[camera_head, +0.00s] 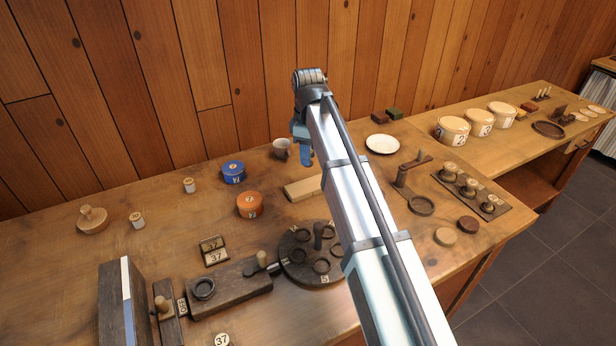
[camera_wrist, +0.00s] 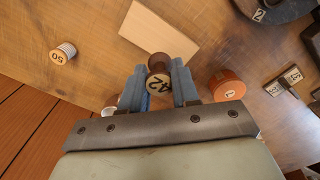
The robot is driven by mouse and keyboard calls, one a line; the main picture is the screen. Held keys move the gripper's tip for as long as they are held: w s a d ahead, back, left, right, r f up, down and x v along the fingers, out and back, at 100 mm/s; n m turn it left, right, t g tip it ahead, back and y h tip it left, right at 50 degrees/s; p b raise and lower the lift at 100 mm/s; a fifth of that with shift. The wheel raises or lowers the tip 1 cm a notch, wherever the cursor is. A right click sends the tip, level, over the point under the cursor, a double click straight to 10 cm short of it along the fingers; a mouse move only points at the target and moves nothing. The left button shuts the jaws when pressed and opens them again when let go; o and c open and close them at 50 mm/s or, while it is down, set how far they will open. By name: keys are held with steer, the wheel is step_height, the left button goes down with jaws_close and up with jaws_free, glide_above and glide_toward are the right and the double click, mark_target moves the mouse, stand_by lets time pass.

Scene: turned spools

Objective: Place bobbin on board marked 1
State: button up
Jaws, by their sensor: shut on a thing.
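My gripper (camera_head: 307,160) is above the back part of the bench, fingers pointing down. In the wrist view its two blue fingers (camera_wrist: 158,84) are shut on a dark brown bobbin (camera_wrist: 158,63) with a pale end label that seems to read 42. The bobbin is hidden in the head view. A plain pale wooden board (camera_head: 303,188) lies on the bench near the gripper, partly behind my arm. It also shows in the wrist view (camera_wrist: 152,30), just beyond the bobbin and apart from it. I cannot read a 1 on any board.
An orange tin (camera_head: 250,205), a blue tin (camera_head: 233,172) and a cup (camera_head: 282,148) stand nearby. A dark round plate with rings (camera_head: 292,272) lies in front. A pale spool marked 50 (camera_wrist: 62,53) shows in the wrist view. A white plate (camera_head: 382,144) lies right of my arm.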

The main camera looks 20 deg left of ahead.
steer(key=shift+f, duration=3.75)
steer(key=shift+f, duration=0.2)
steer(key=o, duration=1)
steer(key=shift+r, duration=0.2)
step_height(320, 180, up, 12)
steer(key=shift+r, duration=0.1)
